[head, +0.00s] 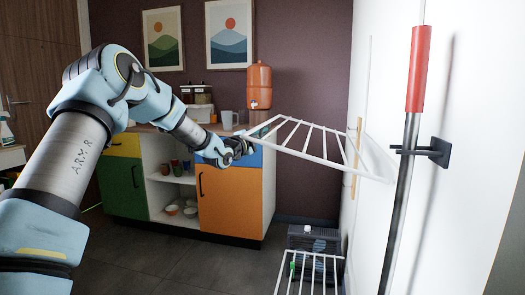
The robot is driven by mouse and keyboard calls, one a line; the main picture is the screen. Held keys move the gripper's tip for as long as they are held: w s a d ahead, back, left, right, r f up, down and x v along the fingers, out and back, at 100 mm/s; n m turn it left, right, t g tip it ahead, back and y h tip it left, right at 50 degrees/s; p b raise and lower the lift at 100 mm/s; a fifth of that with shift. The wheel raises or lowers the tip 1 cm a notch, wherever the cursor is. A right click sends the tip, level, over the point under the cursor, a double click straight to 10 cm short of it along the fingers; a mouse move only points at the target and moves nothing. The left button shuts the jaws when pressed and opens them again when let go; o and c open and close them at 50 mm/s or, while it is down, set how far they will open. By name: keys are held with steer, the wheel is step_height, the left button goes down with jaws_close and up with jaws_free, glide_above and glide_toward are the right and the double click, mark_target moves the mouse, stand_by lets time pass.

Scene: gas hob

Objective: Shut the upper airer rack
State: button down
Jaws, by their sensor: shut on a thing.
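The upper airer rack (318,160) is a white frame with several thin bars. It sticks out from the white wall or panel on the right, swung out to the left and roughly level. My gripper (246,143) is at the rack's outer left end and is shut on it. The fingers are small and dark in this view, so the exact grip on the bar is hard to see. A second, lower white rack (313,256) also stands out near the bottom of the picture.
A red-topped pole (416,70) stands in a black wall holder (437,151) at right, near the rack. Behind my gripper is a cabinet with an orange door (230,203); a terracotta dispenser (259,84) stands on top. A dark crate (314,240) sits on the floor.

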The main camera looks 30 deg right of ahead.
steer(key=s+d+r+m+g+y+p, duration=0.1)
steer(key=s+d+r+m+p, duration=0.15)
steer(key=r, duration=0.45)
steer(key=s+d+r+m+p, duration=0.2)
steer(key=d+r+p, duration=0.1)
steer(key=r, duration=0.5)
steer(key=s+d+r+m+g+y+p, duration=0.1)
steer(key=s+d+r+m+p, duration=0.15)
steer(key=r, duration=0.45)
steer(key=s+d+r+m+y+p, duration=0.1)
steer(key=s+d+r+m+p, duration=0.2)
steer(key=s+d+p, duration=0.4)
steer(key=s+d+r+m+t+y+p, duration=0.1)
steer(key=s+d+r+m+y+p, duration=0.1)
steer(key=s+d+r+p, duration=0.4)
steer(key=shift+s+d+m+y+p, duration=0.3)
steer(key=shift+s+d+m+p, duration=0.2)
steer(key=shift+s+d+p, duration=0.95)
steer(key=shift+w+r, duration=0.15)
steer(key=shift+w, duration=0.05)
steer(key=c, duration=1.2)
jaws_free()
steer(key=shift+o, duration=0.2)
